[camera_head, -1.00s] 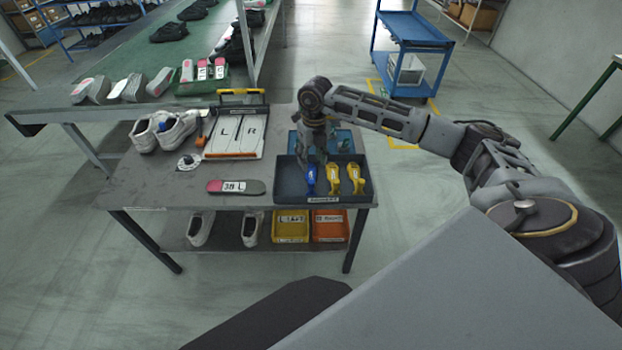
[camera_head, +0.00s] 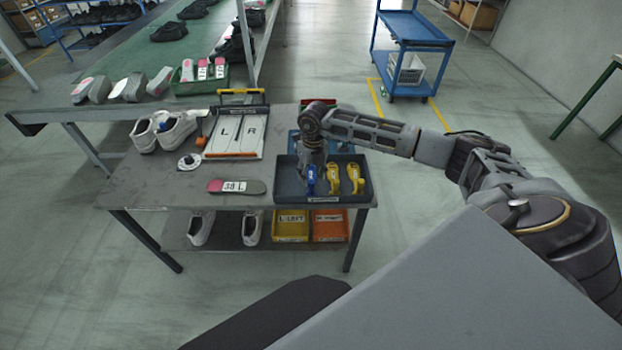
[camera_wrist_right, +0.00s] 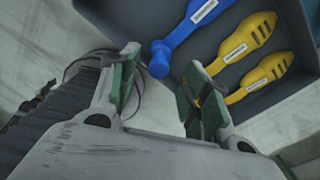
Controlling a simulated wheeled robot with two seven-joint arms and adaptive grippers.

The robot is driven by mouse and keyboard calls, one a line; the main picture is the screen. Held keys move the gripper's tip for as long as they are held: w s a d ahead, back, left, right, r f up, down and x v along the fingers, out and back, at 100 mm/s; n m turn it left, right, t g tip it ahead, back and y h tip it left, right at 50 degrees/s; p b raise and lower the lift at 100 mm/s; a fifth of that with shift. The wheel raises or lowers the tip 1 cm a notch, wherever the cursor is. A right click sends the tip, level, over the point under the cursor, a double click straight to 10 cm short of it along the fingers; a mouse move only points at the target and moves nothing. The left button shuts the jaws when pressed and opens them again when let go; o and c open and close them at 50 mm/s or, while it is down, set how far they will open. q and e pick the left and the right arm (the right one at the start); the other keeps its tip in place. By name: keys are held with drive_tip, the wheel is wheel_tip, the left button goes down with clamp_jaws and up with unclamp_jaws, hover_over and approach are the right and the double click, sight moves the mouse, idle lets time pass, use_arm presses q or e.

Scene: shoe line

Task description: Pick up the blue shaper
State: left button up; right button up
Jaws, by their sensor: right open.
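The blue shaper (camera_head: 310,182) lies at the left inside the dark tray (camera_head: 283,190) on the table. In the right wrist view, the blue shaper (camera_wrist_right: 188,34) has its knobbed end toward my gripper. My right gripper (camera_head: 312,165) is over the tray, close to the blue shaper. In the right wrist view its jaws (camera_wrist_right: 160,82) are apart and empty, with the blue knob just beyond and between the fingertips. I cannot tell the exact height gap. My left gripper is not in view.
Two yellow shapers (camera_head: 335,180) lie right of the blue one in the same tray. A blue tray (camera_head: 345,146) sits behind, partly hidden by my arm. An insole marked 38 L (camera_head: 236,187) and a board marked L and R (camera_head: 236,150) are to the left.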

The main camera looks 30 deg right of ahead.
sight(311, 181)
drive_tip(key=shift+f, duration=0.45)
wheel_tip(311, 181, down, 4)
drive_tip(key=shift+s+a+r+p, duration=0.1)
drive_tip(key=shift+a+r+p, duration=0.1)
drive_tip(key=shift+p, duration=0.3)
drive_tip(key=shift+f, duration=0.35)
drive_tip(key=shift+d, duration=0.1)
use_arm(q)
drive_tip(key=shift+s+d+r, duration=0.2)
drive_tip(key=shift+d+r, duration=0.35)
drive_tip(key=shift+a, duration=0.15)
use_arm(e)
drive_tip(key=c, duration=0.4)
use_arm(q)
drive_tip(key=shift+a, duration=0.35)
use_arm(e)
clamp_jaws()
